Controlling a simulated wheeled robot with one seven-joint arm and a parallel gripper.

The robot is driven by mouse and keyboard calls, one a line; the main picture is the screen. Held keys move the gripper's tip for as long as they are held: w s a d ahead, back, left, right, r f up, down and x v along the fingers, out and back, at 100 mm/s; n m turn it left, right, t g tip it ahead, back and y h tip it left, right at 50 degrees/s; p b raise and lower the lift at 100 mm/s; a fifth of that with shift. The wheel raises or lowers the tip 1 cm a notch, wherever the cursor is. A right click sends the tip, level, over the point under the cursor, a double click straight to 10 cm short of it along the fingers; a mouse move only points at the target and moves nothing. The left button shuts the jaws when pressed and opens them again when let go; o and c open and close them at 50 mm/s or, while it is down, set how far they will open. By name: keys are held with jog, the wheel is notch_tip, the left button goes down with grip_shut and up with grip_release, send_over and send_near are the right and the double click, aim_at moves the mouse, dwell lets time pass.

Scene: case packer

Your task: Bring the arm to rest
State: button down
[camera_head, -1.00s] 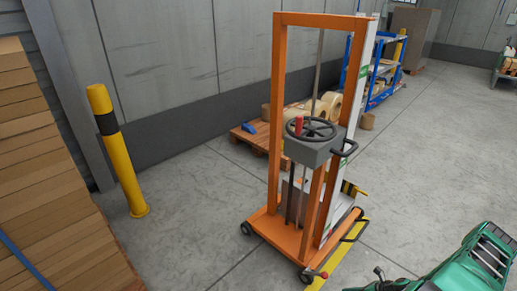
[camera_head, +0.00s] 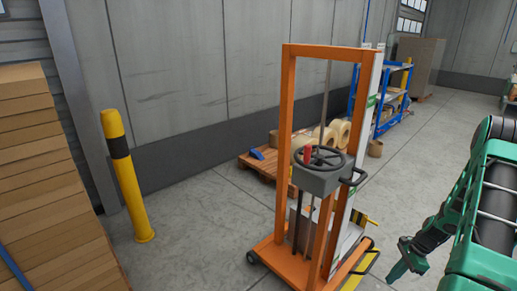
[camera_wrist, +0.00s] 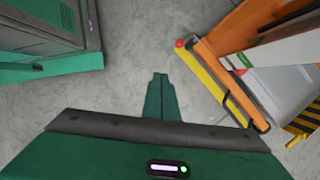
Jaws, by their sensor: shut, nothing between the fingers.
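My gripper (camera_head: 397,270) shows at the lower right of the head view, a green gripper with its fingers together and pointing down to the left. In the wrist view my gripper (camera_wrist: 159,77) is seen from behind, its two green fingers side by side with no gap and nothing between them. My green arm (camera_head: 480,225) runs along the right edge of the head view. The gripper hangs over bare floor, to the right of the orange case packer's base and apart from it.
The orange-framed machine (camera_head: 286,150) with a handwheel (camera_head: 318,157) stands left of my arm. A yellow bollard (camera_head: 126,180) and stacked cardboard (camera_head: 45,190) are at the left. A pallet (camera_head: 263,172) with tape rolls and a blue shelf (camera_head: 390,100) are behind. Grey floor (camera_head: 440,170) is open.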

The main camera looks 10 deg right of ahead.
jog(key=s+a+r+n+g+h, duration=0.1)
jog(key=s+a+r+n+h, duration=0.2)
jog(key=r, duration=1)
jog(key=s+a+r+n, duration=0.2)
jog(key=a+r+n, duration=0.25)
jog(key=r, duration=0.95)
jog(key=s+a+r+n, duration=0.3)
jog(key=s+a+r, duration=0.3)
jog(key=s, duration=0.2)
jog(key=s+a+r+n+h, duration=0.1)
jog(key=s+a+r+n, duration=0.3)
jog(key=s, duration=0.5)
notch_tip(320, 180, up, 2)
jog(key=shift+s+a+r+t, duration=0.2)
jog(key=shift+s+a+t, duration=0.1)
jog(key=shift+a, duration=0.65)
jog(key=shift+w+f, duration=0.25)
jog(key=shift+w, duration=0.4)
